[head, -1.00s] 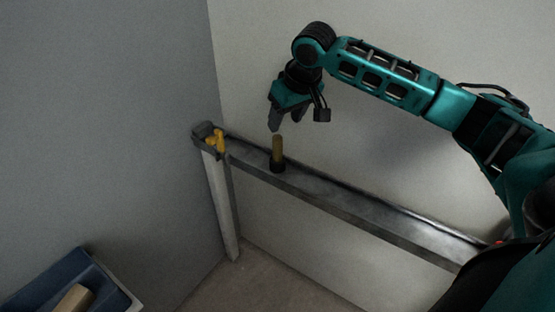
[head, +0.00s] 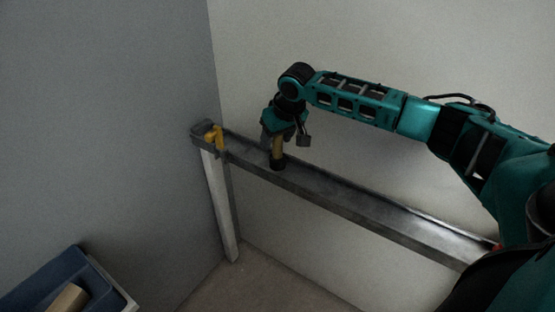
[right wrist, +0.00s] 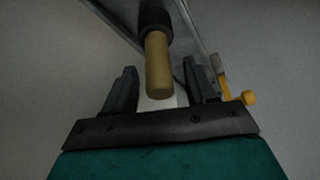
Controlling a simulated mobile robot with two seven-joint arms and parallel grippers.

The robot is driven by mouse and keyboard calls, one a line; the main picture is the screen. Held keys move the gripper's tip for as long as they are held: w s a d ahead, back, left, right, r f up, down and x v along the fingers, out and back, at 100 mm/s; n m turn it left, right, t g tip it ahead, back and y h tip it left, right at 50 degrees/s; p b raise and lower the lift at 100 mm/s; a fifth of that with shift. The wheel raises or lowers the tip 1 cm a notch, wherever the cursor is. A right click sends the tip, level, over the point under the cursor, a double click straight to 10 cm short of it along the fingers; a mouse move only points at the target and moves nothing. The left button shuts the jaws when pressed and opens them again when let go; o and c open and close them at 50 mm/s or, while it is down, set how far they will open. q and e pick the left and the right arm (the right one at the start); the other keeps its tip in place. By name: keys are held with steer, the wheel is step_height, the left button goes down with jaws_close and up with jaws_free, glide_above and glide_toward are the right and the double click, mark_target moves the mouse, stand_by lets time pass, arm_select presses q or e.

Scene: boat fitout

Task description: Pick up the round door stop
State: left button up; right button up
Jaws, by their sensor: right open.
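The round door stop (head: 277,152) stands upright on the narrow grey rail. It has a tan cylindrical stem and a dark round base. In the right wrist view its stem (right wrist: 157,65) points toward my palm and lies between the two finger lines. My right gripper (head: 276,138) is open at the top of the stem, with one finger on each side (right wrist: 160,74). A gap shows between the stem and both fingers. The fingers partly hide the stem's top in the head view. My left gripper is not in view.
The grey rail (head: 350,202) runs along the pale wall to the right. A yellow fitting (head: 215,137) sits at its left end, above a post. A blue container (head: 42,281) with a tan block stands at bottom left. The rail right of the door stop is clear.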

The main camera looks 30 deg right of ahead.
steer(key=shift+w+f, duration=0.2)
steer(key=shift+f, duration=0.25)
jaws_close()
stand_by(0.4)
